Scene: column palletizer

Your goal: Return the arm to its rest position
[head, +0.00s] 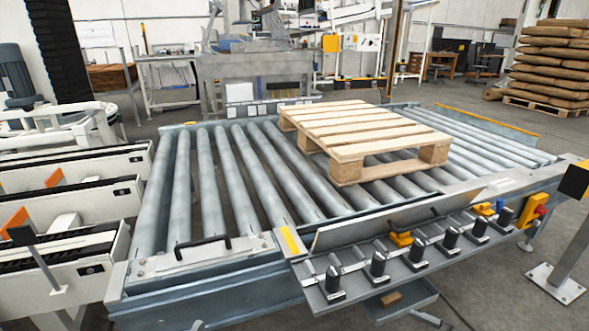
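Neither my left nor my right gripper can be made out in the head view, and no arm shows clearly. A bare wooden pallet (362,133) lies flat on the roller conveyor (243,180), right of its middle. Nothing is stacked on the pallet. The conveyor's left rollers are empty.
A front ledge (375,262) carries several black cylindrical parts. White machine units (70,203) stand close on the left. A post with a base plate (556,283) stands at the right. Stacked brown sacks (550,62) sit on a pallet at the back right.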

